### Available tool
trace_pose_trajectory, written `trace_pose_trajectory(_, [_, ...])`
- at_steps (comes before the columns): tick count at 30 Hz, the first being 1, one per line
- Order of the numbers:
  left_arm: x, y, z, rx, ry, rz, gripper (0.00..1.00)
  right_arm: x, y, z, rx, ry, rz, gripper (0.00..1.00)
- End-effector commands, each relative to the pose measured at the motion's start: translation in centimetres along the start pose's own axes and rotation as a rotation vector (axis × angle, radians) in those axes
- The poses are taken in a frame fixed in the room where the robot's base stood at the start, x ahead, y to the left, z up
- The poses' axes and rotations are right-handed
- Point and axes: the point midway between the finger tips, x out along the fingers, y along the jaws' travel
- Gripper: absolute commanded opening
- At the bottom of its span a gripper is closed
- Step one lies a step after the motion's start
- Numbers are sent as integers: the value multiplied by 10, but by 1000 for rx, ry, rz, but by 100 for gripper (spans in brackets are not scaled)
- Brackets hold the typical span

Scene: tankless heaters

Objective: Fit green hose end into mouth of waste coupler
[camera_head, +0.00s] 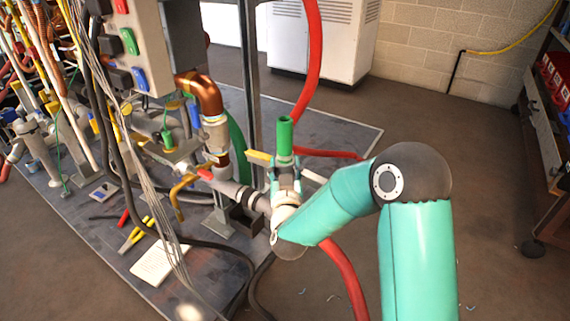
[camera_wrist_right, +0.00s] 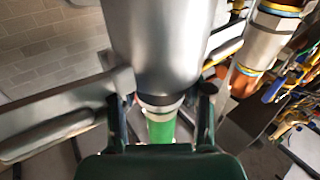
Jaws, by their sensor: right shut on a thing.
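The green hose end (camera_head: 285,137) stands roughly upright above my right gripper (camera_head: 286,178) in the head view, its top free. My right gripper is shut on the green hose. In the right wrist view the green hose (camera_wrist_right: 161,128) lies between the finger pads (camera_wrist_right: 160,112). A wide grey cylinder (camera_wrist_right: 165,45) with a dark rim and pale ring lines up with the hose there; it may be the waste coupler. I cannot tell whether they touch. A grey pipe (camera_head: 237,192) runs close beside the gripper in the head view. My left gripper is not in view.
A copper elbow (camera_head: 207,93), a yellow lever and a metal post (camera_head: 249,75) crowd the left of the gripper. A red hose (camera_head: 313,50) passes behind it. A white paper (camera_head: 160,262) lies on the dark base plate. Open floor lies to the right.

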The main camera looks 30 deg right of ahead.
Motion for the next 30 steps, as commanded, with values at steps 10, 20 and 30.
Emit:
trace_pose_trajectory(10, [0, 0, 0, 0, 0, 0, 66, 0, 0, 6, 0, 1, 1, 65])
trace_pose_trajectory(20, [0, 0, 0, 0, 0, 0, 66, -1, -1, 8, -2, -5, -3, 79])
trace_pose_trajectory(30, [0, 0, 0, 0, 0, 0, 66, -23, -2, 10, -4, -10, -6, 79])
